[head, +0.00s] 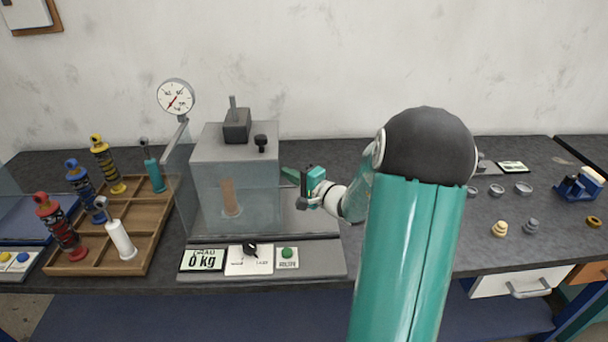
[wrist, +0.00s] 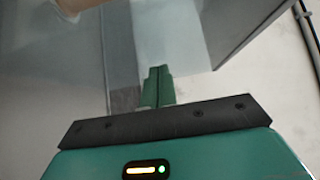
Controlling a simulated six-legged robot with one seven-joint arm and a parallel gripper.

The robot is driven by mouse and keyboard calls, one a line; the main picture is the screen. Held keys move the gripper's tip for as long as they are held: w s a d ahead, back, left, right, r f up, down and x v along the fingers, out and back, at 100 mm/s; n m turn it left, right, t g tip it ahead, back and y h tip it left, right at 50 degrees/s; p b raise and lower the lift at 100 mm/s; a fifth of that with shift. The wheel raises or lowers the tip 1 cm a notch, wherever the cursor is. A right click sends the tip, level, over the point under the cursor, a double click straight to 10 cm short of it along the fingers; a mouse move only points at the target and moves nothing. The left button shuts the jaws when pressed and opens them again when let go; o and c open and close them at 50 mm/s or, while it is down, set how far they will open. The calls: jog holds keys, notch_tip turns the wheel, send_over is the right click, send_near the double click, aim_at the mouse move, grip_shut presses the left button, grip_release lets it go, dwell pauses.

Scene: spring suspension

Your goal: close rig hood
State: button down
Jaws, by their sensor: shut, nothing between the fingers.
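The rig (head: 235,143) is a grey-topped box with clear walls, standing left of centre on the bench. Its clear hood panel (head: 258,205) shows at the front, and another clear pane (head: 181,185) sticks out at its left. I cannot tell how far the hood is open. A tan upright piece (head: 229,196) shows inside. My gripper (head: 288,174) is at the rig's right side, its green fingers shut and empty, pointing toward the right wall. In the wrist view the shut fingers (wrist: 158,86) are close to a clear pane (wrist: 185,35); contact is unclear.
A gauge (head: 175,97) rises at the rig's back left. A panel with a "0 kg" display (head: 203,260), black knob (head: 250,249) and green button (head: 288,253) lies in front. A wooden tray (head: 150,225) of shock absorbers stands left. Small rings and weights lie right of my arm.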

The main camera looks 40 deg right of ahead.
jog(key=w+a, duration=0.2)
jog(key=a, duration=0.1)
jog(key=w+a, duration=0.1)
jog(key=shift+a, duration=0.35)
